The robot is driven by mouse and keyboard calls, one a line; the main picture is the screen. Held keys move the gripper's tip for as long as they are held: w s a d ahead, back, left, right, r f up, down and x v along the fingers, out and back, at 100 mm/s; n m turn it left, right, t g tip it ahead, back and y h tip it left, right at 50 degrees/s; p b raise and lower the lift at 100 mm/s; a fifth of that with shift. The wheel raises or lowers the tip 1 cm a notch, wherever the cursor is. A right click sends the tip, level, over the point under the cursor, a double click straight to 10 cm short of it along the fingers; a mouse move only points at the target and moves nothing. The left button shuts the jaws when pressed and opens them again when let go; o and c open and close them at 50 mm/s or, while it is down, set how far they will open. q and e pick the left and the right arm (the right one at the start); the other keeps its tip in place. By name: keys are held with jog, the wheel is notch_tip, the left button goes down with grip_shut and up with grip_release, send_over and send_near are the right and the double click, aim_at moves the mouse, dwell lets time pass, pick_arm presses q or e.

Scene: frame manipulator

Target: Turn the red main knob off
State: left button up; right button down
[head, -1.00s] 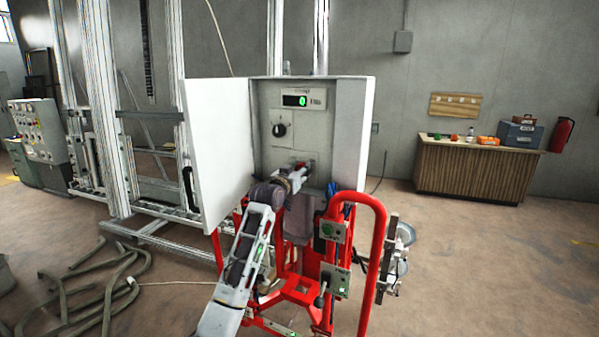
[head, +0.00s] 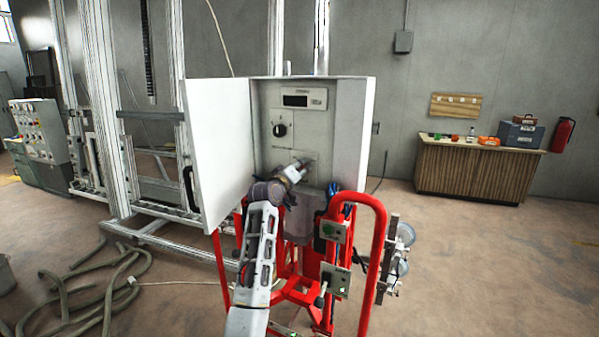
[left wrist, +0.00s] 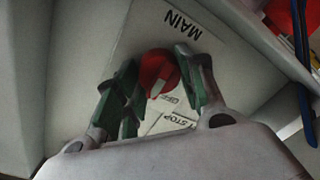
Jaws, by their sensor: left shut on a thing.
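The red main knob (left wrist: 158,73) shows in the left wrist view below the "MAIN" label (left wrist: 182,25), on a pale panel. My left gripper (left wrist: 156,82) has its green-padded fingers on both sides of the knob and is shut on it. In the head view my left gripper (head: 301,166) reaches into the open control box (head: 345,140) at its lower panel and hides the knob. The box's display (head: 296,101) is dark. My right gripper is not in view.
The box's open door (head: 216,150) stands to the left of my arm. A red tubular frame (head: 376,250) with small control boxes stands below and right. A black rotary knob (head: 280,130) is above my gripper. Hoses (head: 75,290) lie on the floor at left.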

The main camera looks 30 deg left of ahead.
pick_arm(q)
jog(key=n, duration=0.4)
jog(key=shift+n, duration=0.3)
jog(key=n, duration=0.3)
jog(key=shift+a+f+n, duration=0.1)
jog(key=shift+f+n, duration=0.05)
jog(key=shift+n, duration=0.25)
jog(key=shift+h, duration=0.3)
jog(key=o, duration=1)
jog(key=shift+s, duration=0.15)
jog(key=shift+s+d+r, duration=0.1)
jog(key=shift+s+d, duration=0.1)
jog(key=shift+s, duration=1.75)
jog(key=shift+s+d+r, duration=0.1)
jog(key=shift+s+d, duration=0.15)
jog(key=shift+s, duration=1.65)
jog(key=shift+s+d+r, duration=0.1)
jog(key=shift+s+d, duration=0.1)
jog(key=shift+s, duration=1.75)
jog(key=shift+f, duration=0.1)
